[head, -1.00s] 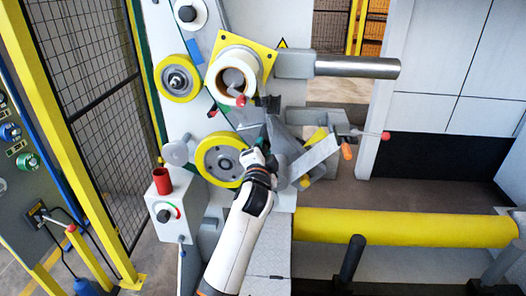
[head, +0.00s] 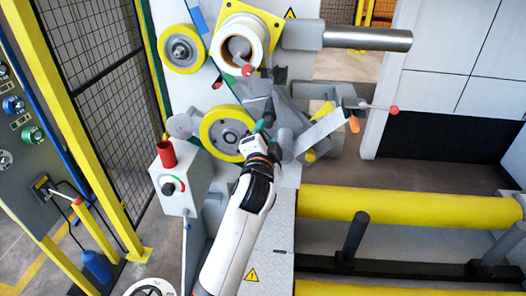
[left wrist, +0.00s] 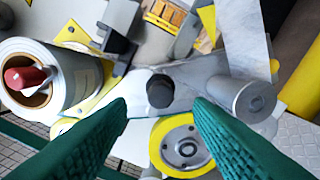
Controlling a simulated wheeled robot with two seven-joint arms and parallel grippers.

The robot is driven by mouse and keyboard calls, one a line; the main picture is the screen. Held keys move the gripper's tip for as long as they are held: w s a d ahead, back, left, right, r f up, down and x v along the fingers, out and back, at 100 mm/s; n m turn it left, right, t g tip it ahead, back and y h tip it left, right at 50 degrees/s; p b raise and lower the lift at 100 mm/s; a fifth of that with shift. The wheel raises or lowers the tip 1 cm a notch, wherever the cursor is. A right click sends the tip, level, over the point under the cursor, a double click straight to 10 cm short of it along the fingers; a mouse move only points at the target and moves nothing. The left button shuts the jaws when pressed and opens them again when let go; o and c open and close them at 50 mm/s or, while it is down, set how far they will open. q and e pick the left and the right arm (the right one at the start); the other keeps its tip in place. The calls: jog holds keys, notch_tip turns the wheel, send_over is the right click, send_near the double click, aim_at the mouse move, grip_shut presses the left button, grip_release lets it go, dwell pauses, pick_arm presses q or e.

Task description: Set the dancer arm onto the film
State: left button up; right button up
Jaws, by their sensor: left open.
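The white film roll (head: 238,46) sits on a yellow square plate and shows at left in the left wrist view (left wrist: 62,75). A pale strip, apparently film (head: 320,130), runs on the machine's right side. A light grey arm, apparently the dancer arm (left wrist: 205,72), carries a black knob (left wrist: 159,91) and a grey roller (left wrist: 243,99). My left gripper (head: 266,130) is open, right of the large yellow-rimmed wheel. In the left wrist view its green fingers (left wrist: 160,108) stand apart, with the black knob beyond and between them, not clasped. My right gripper is not in view.
The large yellow-rimmed wheel (head: 227,133) is close left of my gripper. A control box (head: 180,184) with a red cup-like piece (head: 167,154) stands left. A red-ball lever (head: 393,108) juts right. A yellow roller (head: 400,203) lies low at right. A mesh fence (head: 95,80) bounds the left.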

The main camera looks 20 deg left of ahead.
pick_arm(q)
jog(key=s, duration=0.3)
jog(key=s+d+b, duration=0.1)
jog(key=s, duration=0.1)
jog(key=shift+s, duration=0.2)
